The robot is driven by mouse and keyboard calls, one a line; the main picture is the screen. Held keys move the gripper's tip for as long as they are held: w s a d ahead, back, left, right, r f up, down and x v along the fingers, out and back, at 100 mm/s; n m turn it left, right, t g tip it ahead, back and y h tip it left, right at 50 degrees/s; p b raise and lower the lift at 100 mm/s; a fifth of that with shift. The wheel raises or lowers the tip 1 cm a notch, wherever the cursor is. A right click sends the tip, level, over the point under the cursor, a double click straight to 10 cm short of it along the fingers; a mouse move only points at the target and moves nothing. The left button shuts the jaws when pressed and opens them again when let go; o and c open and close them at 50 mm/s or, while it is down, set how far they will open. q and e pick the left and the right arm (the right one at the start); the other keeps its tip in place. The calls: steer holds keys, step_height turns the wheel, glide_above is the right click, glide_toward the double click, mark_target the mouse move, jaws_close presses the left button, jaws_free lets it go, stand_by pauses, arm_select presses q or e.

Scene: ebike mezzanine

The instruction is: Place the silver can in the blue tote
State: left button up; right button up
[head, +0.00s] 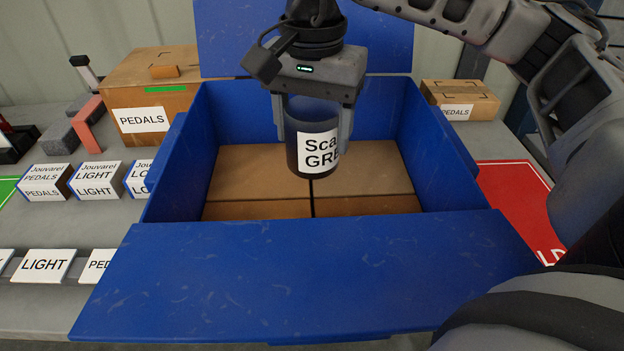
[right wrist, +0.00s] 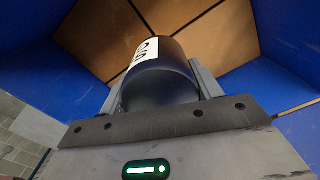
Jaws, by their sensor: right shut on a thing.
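A dark grey can (head: 307,168) with a white label reading "Sca… GRE…" is held upright in my right gripper (head: 312,128). No can of a clearly silver colour shows. The gripper points down with its two fingers shut on the can's sides. The can hangs inside the outline of the open blue tote (head: 432,155), above cardboard lining the bottom. In the right wrist view the can (right wrist: 165,78) sits between the fingers (right wrist: 163,95), with blue tote walls (right wrist: 285,45) around it. Whether the can touches the cardboard cannot be told. My left gripper is not in view.
The tote's front flap (head: 300,285) lies folded out toward me; its back flap (head: 225,40) stands up. Brown cardboard (head: 250,175) covers the tote floor. Left are a PEDALS box (head: 150,95) and small labelled boxes (head: 97,180). Right are another box (head: 462,98) and a red mat (head: 510,200).

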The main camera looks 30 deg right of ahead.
mark_target(312, 167)
step_height(312, 167, down, 7)
steer(key=shift+r+p, duration=0.2)
steer(key=shift+p, duration=0.15)
steer(key=shift+f, duration=0.15)
steer(key=shift+f, duration=0.1)
steer(key=shift+f+b, duration=0.15)
steer(key=shift+b, duration=0.15)
steer(key=o, duration=1.2)
steer(key=shift+r, duration=0.2)
